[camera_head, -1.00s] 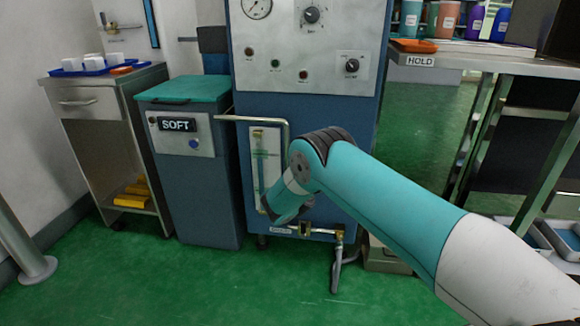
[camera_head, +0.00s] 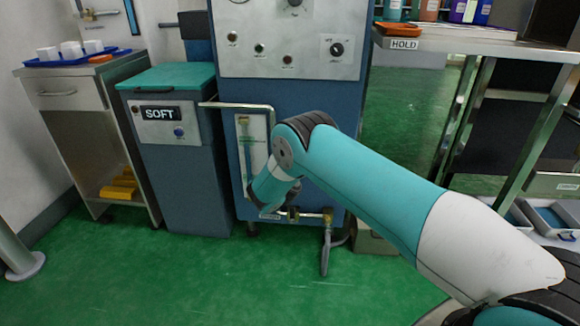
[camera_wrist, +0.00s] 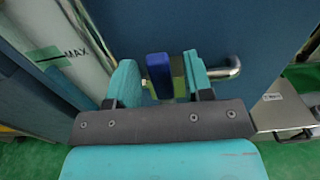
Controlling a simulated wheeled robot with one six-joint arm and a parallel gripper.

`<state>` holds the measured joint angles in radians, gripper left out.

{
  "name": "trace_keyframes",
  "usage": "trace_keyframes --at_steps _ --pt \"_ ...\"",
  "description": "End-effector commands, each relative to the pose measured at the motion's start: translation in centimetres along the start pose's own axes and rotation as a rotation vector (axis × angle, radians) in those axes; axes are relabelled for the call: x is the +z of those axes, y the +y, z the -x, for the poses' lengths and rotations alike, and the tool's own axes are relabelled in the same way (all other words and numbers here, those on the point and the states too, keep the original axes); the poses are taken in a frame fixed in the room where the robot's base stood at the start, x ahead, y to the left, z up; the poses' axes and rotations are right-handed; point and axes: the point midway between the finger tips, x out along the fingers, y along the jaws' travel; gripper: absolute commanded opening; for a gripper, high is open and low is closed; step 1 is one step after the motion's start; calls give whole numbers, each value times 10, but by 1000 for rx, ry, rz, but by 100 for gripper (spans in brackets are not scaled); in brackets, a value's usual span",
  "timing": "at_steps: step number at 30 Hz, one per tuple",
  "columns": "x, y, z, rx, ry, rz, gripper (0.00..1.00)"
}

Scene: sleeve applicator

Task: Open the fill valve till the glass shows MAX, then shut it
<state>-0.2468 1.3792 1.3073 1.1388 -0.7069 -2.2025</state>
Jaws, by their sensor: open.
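My gripper (camera_wrist: 160,80) is open in the wrist view, with its teal fingers on either side of a blue valve handle (camera_wrist: 159,72). I cannot tell whether either finger touches it. Brass-coloured metal and a curved steel pipe (camera_wrist: 228,68) show behind and to the right. The MAX mark (camera_wrist: 74,53) with a green strip is at the left, beside the pale sight-glass panel (camera_wrist: 88,58). In the head view, the upright sight glass (camera_head: 247,150) is on the blue machine's front, partly behind my arm. The liquid level is not readable.
The blue machine (camera_head: 290,95) stands ahead, with a low pipe and drain hose (camera_head: 326,245) at its foot. A teal-lidded SOFT bin (camera_head: 165,110) stands to its left. A steel HOLD table (camera_head: 450,43) is at the right. Green floor is clear in front.

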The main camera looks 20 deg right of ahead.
Motion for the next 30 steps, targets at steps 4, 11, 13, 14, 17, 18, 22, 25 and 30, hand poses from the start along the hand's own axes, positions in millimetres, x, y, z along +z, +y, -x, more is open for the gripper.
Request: trace_keyframes --at_steps 4,11,13,14,17,18,22,25,30 --pt "2 2 28 6 4 6 47" --pt "-2 1 85 6 1 6 47" --pt "-8 2 86 2 -2 0 47" --pt "-8 2 89 2 -1 1 47" --pt "-8 2 96 4 -1 0 47" --pt "-9 2 99 4 0 1 47" --pt "-8 1 110 3 -2 0 47" --pt "-7 3 115 4 -3 -1 47" --pt "-7 3 125 3 -3 0 47"
